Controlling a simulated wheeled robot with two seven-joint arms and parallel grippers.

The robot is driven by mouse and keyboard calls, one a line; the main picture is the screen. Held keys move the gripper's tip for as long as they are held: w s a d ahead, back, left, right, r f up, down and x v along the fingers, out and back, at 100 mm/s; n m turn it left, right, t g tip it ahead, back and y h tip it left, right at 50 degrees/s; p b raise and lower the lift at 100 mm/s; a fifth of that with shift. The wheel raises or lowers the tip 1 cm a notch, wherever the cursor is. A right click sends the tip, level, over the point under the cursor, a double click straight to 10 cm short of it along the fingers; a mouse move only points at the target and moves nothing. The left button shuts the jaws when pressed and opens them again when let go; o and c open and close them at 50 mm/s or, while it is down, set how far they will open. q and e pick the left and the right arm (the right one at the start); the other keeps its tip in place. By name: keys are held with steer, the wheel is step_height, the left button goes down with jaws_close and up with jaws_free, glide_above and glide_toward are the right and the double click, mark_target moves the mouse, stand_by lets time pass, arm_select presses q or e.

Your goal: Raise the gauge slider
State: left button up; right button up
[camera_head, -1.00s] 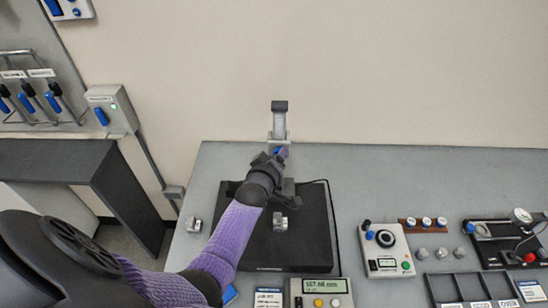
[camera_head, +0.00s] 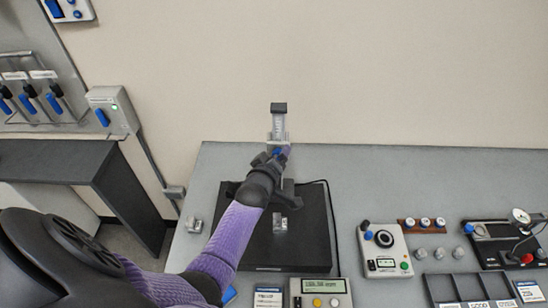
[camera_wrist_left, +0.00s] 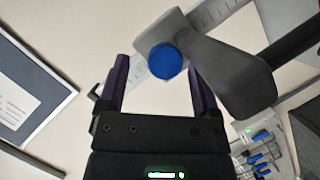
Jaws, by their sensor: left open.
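The height gauge stands on a dark base plate (camera_head: 302,240), with an upright scale column (camera_head: 279,124) under a dark cap. Its slider (camera_head: 270,138) is partly hidden by my left gripper (camera_head: 279,151). In the left wrist view a round blue knob (camera_wrist_left: 166,62) sits on a grey body (camera_wrist_left: 228,76) beside the scale. My left gripper (camera_wrist_left: 160,68) is open, one finger on each side of the knob in that view. I cannot tell whether a finger touches it. My right gripper is not in view.
A digital readout (camera_head: 320,287) stands at the table's front. Small metal blocks (camera_head: 281,222) sit on and beside the base plate. A control box (camera_head: 387,249) and a divided tray (camera_head: 470,286) lie to the right. The table behind them is clear.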

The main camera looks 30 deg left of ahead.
arm_select(q)
steer(key=p+v, duration=0.1)
steer(key=v, duration=0.8)
steer(key=shift+s+p, duration=0.35)
steer(key=shift+d, duration=0.1)
